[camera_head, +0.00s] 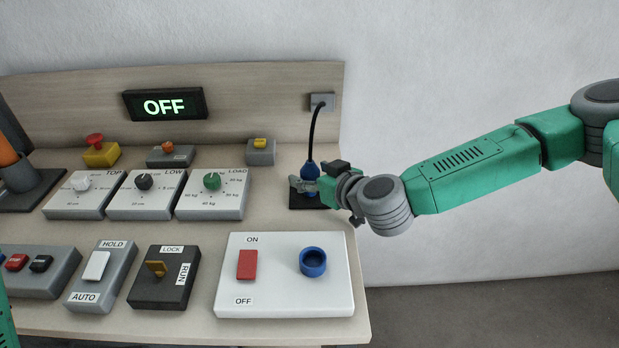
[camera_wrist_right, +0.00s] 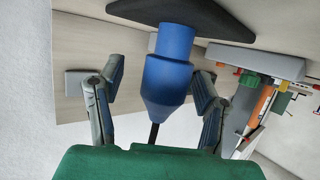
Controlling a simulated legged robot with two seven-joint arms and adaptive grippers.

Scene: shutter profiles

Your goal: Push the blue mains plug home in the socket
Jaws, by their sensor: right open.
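The blue mains plug (camera_head: 309,171) stands at the back right of the bench on a black pad (camera_head: 296,203), with a black cable rising from it. The plug also shows in the right wrist view (camera_wrist_right: 167,85), between my fingers. My right gripper (camera_head: 303,183) is open around the plug, one finger on each side, with a clear gap on the left in the wrist view. The gripper hides part of the plug in the head view. The blue round socket (camera_head: 313,262) sits on the white panel (camera_head: 284,303) at the front right and looks empty. My left gripper is out of view.
A red rocker switch (camera_head: 247,265) shares the white panel. The cable (camera_head: 313,130) runs to a grey wall box (camera_head: 322,101). A display (camera_head: 165,104) reads OFF. Dials and switches fill the bench to the left. Right of the bench is free room.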

